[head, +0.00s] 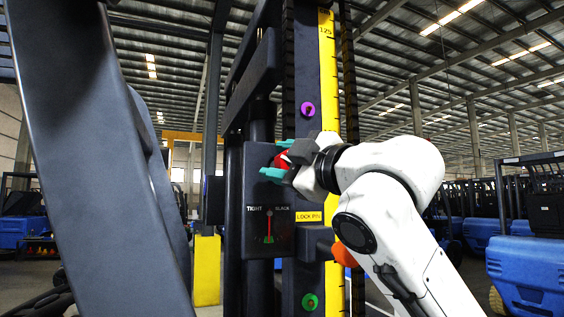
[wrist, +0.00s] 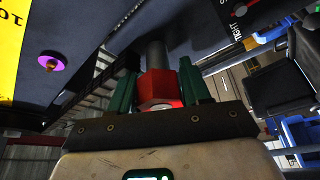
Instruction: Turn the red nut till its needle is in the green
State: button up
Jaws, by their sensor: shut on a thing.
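The red nut (head: 282,160) sits on the front of a dark housing (head: 256,190) on the mast. In the wrist view the red nut (wrist: 160,88) is on the end of a grey shaft, between the two teal fingers of my gripper (wrist: 158,92). In the head view my gripper (head: 276,165) is shut on the nut from the right and partly hides it. The gauge (head: 268,232) below is marked TIGHT at left and SLACK at right. A thin red needle stands about upright at its middle, with a small green mark low down; its exact reading is too small to tell.
A purple knob (head: 307,109) is above right and a green knob (head: 310,301) below. A LOCK PIN label (head: 309,216) and an orange knob (head: 344,255) are close under my arm. A yellow scale strip (head: 327,70) runs up the mast. A large dark beam (head: 100,150) fills the left.

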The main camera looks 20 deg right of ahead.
jog(key=o, duration=1)
jog(key=shift+a, duration=0.1)
jog(key=shift+s, duration=0.1)
jog(key=b+v, duration=0.4)
jog(key=v, duration=0.6)
jog(key=shift+s, duration=0.3)
jog(key=shift+f, duration=0.1)
